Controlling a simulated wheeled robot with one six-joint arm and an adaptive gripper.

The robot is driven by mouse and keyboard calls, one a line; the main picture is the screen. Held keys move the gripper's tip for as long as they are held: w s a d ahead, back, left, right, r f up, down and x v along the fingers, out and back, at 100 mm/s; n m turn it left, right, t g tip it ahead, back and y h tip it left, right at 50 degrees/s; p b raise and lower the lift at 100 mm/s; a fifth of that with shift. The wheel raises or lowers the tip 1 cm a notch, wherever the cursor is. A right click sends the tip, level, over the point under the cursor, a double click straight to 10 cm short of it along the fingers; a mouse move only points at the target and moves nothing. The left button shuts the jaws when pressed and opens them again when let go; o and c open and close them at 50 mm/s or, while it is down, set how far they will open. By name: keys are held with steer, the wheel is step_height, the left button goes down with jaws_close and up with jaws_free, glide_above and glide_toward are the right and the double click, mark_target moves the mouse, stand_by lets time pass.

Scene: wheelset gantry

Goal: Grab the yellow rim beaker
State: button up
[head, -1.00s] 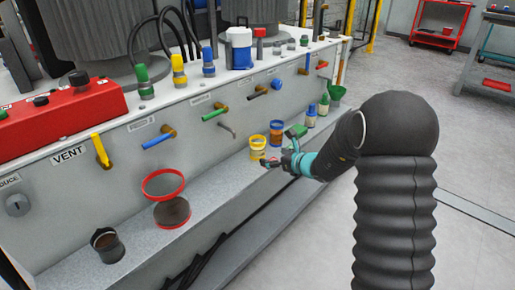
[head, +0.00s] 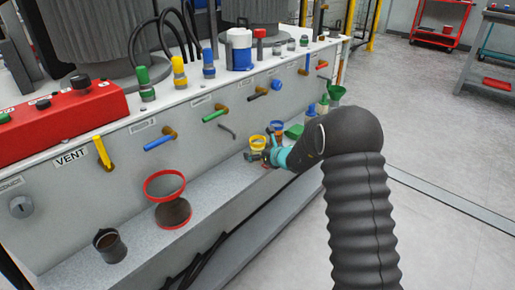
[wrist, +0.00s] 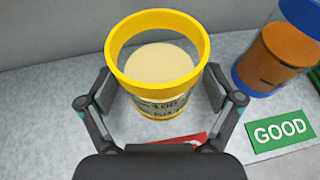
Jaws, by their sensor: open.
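The yellow rim beaker (wrist: 157,97) stands upright on the grey ledge in the wrist view, with pale contents and dark markings on its clear wall. In the head view its yellow rim (head: 257,142) shows just beyond my gripper, which covers part of it. My gripper (wrist: 158,88) is open, with one finger on the left and one on the right of the beaker's wall. The fingers look close to the wall; I cannot tell whether they touch it.
A blue-rimmed beaker (wrist: 276,58) with orange-brown contents stands to the right. A green GOOD sign (wrist: 280,132) and a partly hidden red card (wrist: 182,139) lie in front. A red-rimmed container (head: 165,185) and a dark cup (head: 109,245) stand further left on the ledge.

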steer(key=c, duration=1.3)
steer(key=shift+c, duration=0.2)
